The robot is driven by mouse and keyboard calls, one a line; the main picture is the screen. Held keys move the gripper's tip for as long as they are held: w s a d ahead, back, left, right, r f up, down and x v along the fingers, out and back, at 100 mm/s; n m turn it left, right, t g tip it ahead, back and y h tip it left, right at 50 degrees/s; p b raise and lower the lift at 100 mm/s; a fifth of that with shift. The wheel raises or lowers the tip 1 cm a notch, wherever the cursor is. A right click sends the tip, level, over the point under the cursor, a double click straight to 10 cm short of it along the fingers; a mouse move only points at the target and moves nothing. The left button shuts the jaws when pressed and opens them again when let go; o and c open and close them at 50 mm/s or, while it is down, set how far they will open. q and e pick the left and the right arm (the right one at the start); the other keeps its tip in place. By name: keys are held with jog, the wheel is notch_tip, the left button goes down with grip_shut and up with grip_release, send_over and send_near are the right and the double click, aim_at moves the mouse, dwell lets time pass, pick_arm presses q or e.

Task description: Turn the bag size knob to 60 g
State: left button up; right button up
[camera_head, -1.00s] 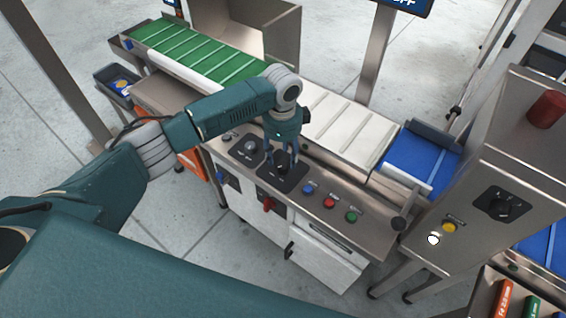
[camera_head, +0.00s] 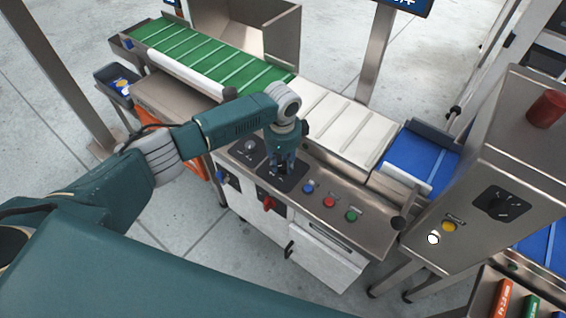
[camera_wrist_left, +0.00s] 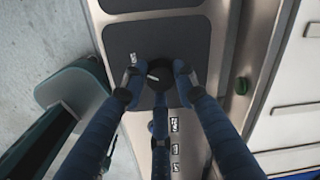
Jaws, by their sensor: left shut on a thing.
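The console (camera_head: 225,150) has a dark plate (camera_head: 297,182) with a knob beneath my left gripper (camera_head: 281,170). In the left wrist view the knob (camera_wrist_left: 157,78) is round and black with a short white pointer mark. Fingers of my left gripper (camera_wrist_left: 158,84) are shut on it from both sides, and a further finger shows below. In the head view the fingers hide most of the knob. My right gripper is in neither view.
Blue (camera_head: 308,188), red (camera_head: 329,202) and green (camera_head: 351,215) buttons line the console to the right. A cabinet at right carries another black knob (camera_head: 499,204). Conveyors run behind.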

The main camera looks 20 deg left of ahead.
aim_at(285, 166)
pick_arm(q)
jog(key=shift+d, duration=0.1)
jog(key=shift+r+n+p, duration=0.2)
jog(key=shift+n+p, duration=0.9)
jog(key=n+p, duration=0.2)
jog(key=shift+d+n, duration=0.1)
jog(key=shift+n, duration=0.3)
jog(key=n+p, duration=0.2)
jog(key=n, duration=0.1)
jog(key=shift+w+f+n+y+p, duration=0.15)
jog(key=shift+n+p, duration=0.2)
jog(key=shift+n, duration=0.65)
jog(key=shift+r+n+y+p, duration=0.15)
jog(key=shift+n+p, duration=0.15)
jog(key=shift+n, duration=0.7)
jog(key=shift+f, duration=0.1)
jog(key=o, duration=1.1)
notch_tip(285, 166, up, 12)
jog(key=shift+d+f, duration=0.1)
jog(key=shift+d, duration=0.05)
